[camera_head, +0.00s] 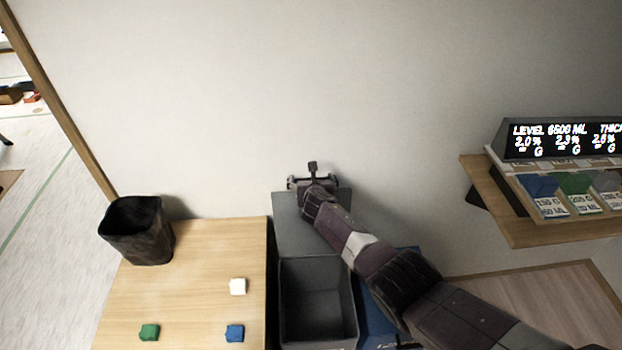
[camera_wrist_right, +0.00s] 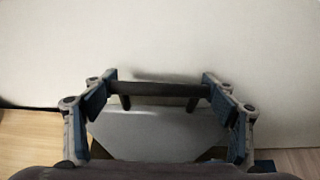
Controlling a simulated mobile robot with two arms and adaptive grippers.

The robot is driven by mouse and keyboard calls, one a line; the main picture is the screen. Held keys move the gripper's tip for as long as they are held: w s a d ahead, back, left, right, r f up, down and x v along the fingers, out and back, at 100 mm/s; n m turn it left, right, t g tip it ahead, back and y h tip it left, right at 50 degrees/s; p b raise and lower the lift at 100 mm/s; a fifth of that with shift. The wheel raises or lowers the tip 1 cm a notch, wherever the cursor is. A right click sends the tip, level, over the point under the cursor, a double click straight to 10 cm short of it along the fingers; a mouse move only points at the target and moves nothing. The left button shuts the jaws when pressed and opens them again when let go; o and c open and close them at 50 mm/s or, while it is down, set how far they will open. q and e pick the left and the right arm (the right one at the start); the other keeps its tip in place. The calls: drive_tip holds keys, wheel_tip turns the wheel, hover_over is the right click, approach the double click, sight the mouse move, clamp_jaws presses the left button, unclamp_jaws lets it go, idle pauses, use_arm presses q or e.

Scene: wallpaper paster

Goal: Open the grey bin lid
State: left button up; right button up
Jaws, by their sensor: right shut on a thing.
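The grey bin (camera_head: 318,338) stands right of the wooden table, and its dark inside shows from above. Its grey lid (camera_head: 290,235) is behind the opening, close to the wall; it also shows in the right wrist view (camera_wrist_right: 150,135). My right gripper (camera_head: 313,178) is at the lid's far end by the wall. In the right wrist view its fingers (camera_wrist_right: 158,100) are on both ends of a dark bar handle (camera_wrist_right: 158,89) on the lid. My arm covers the lid's right part. My left gripper is not in view.
A blue bin (camera_head: 375,325) stands right of the grey bin, partly under my arm. The table (camera_head: 190,290) holds a black container (camera_head: 137,235) and small white, green and blue pieces. A wooden shelf (camera_head: 540,232) with a display (camera_head: 560,138) is at right. The wall is close behind.

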drive_tip(key=o, duration=1.4)
drive_tip(key=shift+w+r, duration=0.1)
drive_tip(key=shift+r, duration=0.1)
drive_tip(key=o, duration=0.3)
drive_tip(key=shift+s, duration=0.2)
drive_tip(key=shift+f, duration=0.1)
drive_tip(key=shift+s, duration=0.2)
drive_tip(key=shift+v, duration=5.85)
